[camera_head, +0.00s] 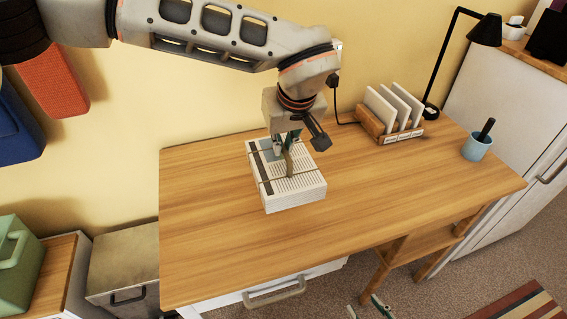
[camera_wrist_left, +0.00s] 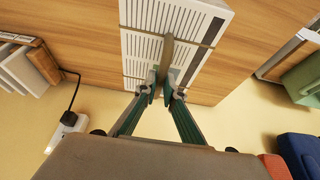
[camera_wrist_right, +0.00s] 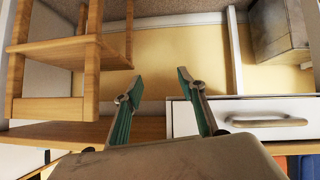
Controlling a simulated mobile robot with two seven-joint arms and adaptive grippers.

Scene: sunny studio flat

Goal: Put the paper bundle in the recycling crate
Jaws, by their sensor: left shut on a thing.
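The paper bundle (camera_head: 297,197) is a thick white stack of printed sheets with thin cord around it. It is on or just above the wooden desk (camera_head: 215,235); I cannot tell which. My left gripper (camera_head: 288,150) points down over the bundle, shut on its upright brown strap. The left wrist view shows the strap between the fingertips (camera_wrist_left: 162,92) and the bundle (camera_wrist_left: 205,50) behind. My right gripper (camera_head: 368,308) is low in front of the desk, and in the right wrist view (camera_wrist_right: 160,88) it is open and empty. I cannot identify the recycling crate for sure.
A letter rack (camera_head: 390,125), black lamp (camera_head: 447,60) and blue cup (camera_head: 477,146) stand at the desk's right. Left of the desk are a grey metal box (camera_head: 125,270), green case (camera_head: 15,255), and blue (camera_head: 18,125) and orange (camera_head: 52,78) containers. The desk's left is clear.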

